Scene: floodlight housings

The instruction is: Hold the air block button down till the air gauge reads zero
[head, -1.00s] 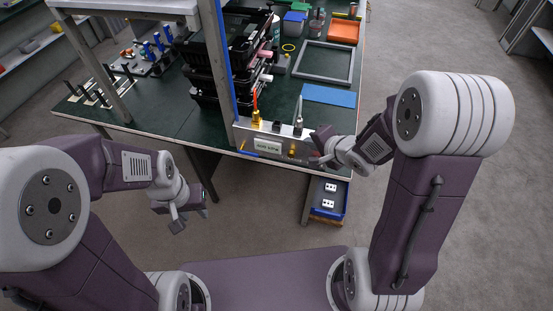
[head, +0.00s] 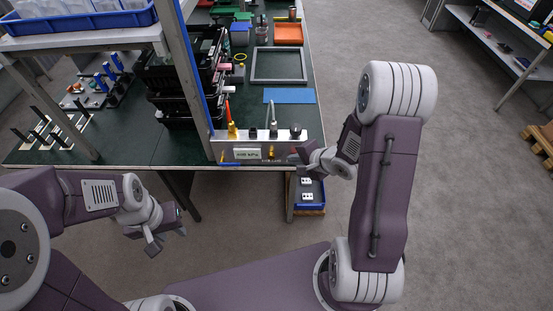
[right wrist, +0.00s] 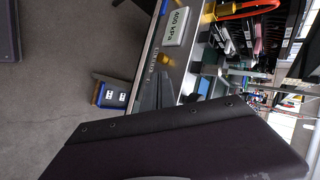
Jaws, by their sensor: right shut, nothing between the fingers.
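The air block (head: 235,152) is a silver box at the table's front edge; it also shows in the right wrist view (right wrist: 190,62). Its pale gauge display (head: 246,153) appears to read 400 kPa in the right wrist view (right wrist: 177,26). A small brass button-like part (head: 271,152) sits on its front face, with lettering too small to read beside it; it also shows in the right wrist view (right wrist: 165,60). My right gripper (head: 294,158) is shut and empty by the block's right end, apart from the brass part. My left gripper (head: 166,243) hangs low in front of the table; its jaw opening is unclear.
An orange-tipped hose (head: 229,112) and dark fittings rise from the block's top. Black racks (head: 175,80) stand behind it. A blue mat (head: 289,96) and grey frame (head: 279,64) lie to the right. A blue bin (head: 310,192) sits below the table edge.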

